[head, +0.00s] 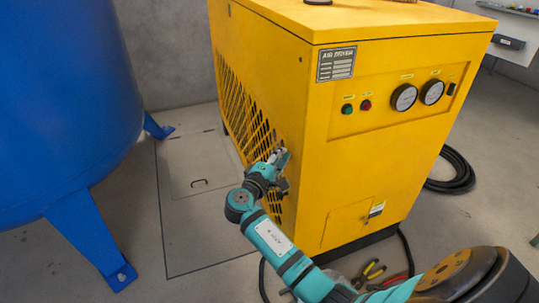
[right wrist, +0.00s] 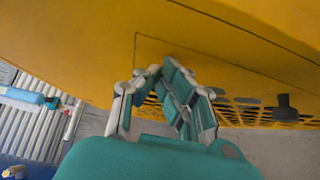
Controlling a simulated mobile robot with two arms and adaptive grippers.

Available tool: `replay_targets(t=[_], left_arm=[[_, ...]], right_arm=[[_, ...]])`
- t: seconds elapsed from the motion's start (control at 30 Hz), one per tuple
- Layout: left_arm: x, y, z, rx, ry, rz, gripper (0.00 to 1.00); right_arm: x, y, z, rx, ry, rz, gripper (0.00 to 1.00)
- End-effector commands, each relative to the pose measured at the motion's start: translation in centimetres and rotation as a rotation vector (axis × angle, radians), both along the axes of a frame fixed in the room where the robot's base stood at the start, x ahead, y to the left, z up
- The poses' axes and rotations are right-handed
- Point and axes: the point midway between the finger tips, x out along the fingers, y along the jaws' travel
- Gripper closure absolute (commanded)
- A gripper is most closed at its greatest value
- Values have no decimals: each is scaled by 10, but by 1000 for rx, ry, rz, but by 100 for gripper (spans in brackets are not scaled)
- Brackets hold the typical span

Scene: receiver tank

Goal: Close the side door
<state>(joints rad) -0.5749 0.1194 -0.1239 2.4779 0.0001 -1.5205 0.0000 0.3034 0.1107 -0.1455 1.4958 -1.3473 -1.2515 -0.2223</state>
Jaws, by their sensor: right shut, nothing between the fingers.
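The yellow air dryer (head: 320,110) stands in the middle of the head view. Its left side carries the side door, a yellow panel with slanted slots (head: 243,108). In the right wrist view the door's yellow face (right wrist: 190,45) shows thin seam lines, slots and a dark latch (right wrist: 285,107). The panel looks nearly flush with the cabinet; I cannot tell whether a small gap is left. My right gripper (head: 283,156) is shut and empty, with its fingertips (right wrist: 160,68) close to the panel. I cannot tell whether they touch it. My left gripper is out of view.
A blue tank (head: 65,90) on legs stands at the left. A floor hatch (head: 200,160) lies between tank and dryer. Pliers (head: 370,271) lie on the floor before the dryer, and a coiled black hose (head: 455,172) lies to its right.

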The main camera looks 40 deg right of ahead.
Motion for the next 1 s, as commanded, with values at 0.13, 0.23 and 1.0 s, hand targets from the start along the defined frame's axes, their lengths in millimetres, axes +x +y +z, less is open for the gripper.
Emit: replay_targets(t=[0.13,0.23,1.0], left_arm=[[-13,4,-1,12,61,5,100],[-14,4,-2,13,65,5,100],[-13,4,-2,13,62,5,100]], right_arm=[[-4,-11,2,-1,-2,-6,100],[-5,-13,2,-3,-3,-9,100],[-40,69,-1,2,2,5,100]])
